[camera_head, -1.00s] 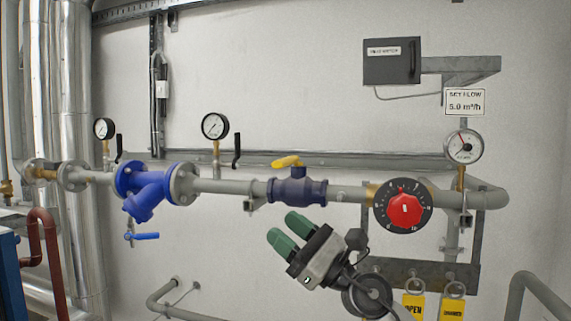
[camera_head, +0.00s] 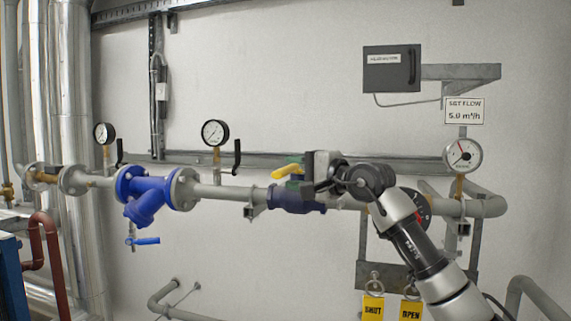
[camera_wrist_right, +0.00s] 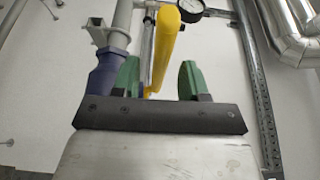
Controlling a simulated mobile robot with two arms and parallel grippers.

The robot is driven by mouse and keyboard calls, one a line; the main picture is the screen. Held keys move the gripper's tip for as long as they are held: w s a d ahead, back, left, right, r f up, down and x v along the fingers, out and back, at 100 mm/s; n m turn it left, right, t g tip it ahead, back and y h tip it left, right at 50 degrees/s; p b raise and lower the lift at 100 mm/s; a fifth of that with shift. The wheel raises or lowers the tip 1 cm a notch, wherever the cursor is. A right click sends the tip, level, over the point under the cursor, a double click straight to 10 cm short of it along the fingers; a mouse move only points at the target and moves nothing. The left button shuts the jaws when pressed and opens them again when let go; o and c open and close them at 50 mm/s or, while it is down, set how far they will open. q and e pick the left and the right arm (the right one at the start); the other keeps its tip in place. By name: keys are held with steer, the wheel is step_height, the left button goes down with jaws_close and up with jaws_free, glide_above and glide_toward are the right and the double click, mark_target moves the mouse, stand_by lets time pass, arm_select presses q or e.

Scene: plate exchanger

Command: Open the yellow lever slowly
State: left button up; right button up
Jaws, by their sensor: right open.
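The yellow lever (camera_head: 284,173) sits on top of the dark blue valve (camera_head: 300,198) in the middle of the grey pipe and points left, slightly down. My right gripper (camera_head: 297,178) is at the lever from the right, its green fingertips around the lever's right part. In the right wrist view, the lever (camera_wrist_right: 163,40) runs between the two open green fingers (camera_wrist_right: 159,78), with gaps visible on both sides. My left gripper is not in view.
A round dial (camera_head: 424,209) on the pipe is mostly hidden behind my right arm. A gauge (camera_head: 462,155) stands below a "SET FLOW 5.0 m³/h" sign (camera_head: 463,111). Yellow tags (camera_head: 373,308) hang at lower right. A blue strainer (camera_head: 145,195) is on the left.

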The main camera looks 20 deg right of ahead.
steer(key=shift+p+x, duration=0.3)
steer(key=shift+x, duration=1.1)
steer(key=shift+c, duration=0.4)
jaws_close()
